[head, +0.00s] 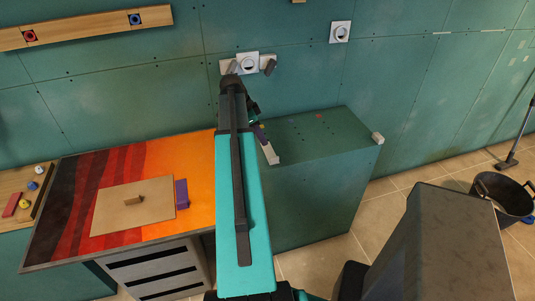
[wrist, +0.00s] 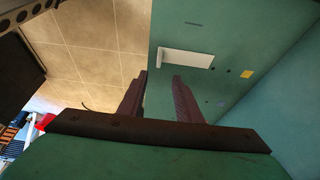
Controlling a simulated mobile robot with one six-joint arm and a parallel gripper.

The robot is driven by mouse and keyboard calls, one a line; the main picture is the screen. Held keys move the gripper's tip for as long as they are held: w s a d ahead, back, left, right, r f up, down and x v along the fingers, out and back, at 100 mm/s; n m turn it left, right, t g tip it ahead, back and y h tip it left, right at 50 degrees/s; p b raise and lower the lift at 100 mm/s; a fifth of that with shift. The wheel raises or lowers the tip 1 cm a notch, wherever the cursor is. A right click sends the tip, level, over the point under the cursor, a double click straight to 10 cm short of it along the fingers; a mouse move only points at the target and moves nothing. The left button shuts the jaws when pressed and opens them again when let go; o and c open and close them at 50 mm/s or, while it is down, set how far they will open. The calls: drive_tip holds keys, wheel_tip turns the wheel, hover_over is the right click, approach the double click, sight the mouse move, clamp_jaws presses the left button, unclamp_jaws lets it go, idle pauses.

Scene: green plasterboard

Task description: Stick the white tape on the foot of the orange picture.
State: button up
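The orange picture (head: 190,160) lies flat at the left, with orange, red and black bands. A white strip (head: 271,154), possibly the white tape, is at the left edge of the green box top; it also shows in the wrist view (wrist: 186,58). My gripper (wrist: 160,75) is open and empty, its two dark purple fingers apart. The strip lies beyond the fingertips, slightly to their right, with no visible contact. In the head view my gripper is partly hidden by my teal arm, close to the strip. My arm also hides the picture's right side.
A brown board (head: 115,213) with a small block and a purple block (head: 181,194) lie on the picture. The green box (head: 325,130) has a mostly clear top, with a whitish block (head: 377,138) at its right corner. A black bucket (head: 503,196) stands at far right.

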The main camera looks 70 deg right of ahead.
drive_tip(key=shift+f, duration=0.1)
drive_tip(key=p, duration=0.3)
hover_over(273, 158)
drive_tip(key=w, duration=0.2)
drive_tip(key=shift+s+a+f, duration=0.1)
drive_tip(key=shift+a+f, duration=0.1)
drive_tip(key=shift+f, duration=1.8)
drive_tip(key=shift+s+a+f, duration=0.1)
drive_tip(key=shift+a+f, duration=0.1)
drive_tip(key=shift+f, duration=1.75)
drive_tip(key=shift+p+x, duration=0.95)
drive_tip(key=shift+x, duration=0.4)
drive_tip(key=shift+p+x, duration=0.4)
drive_tip(key=shift+x, duration=0.8)
drive_tip(key=shift+w+a, duration=0.1)
drive_tip(key=shift+c, duration=0.2)
clamp_jaws()
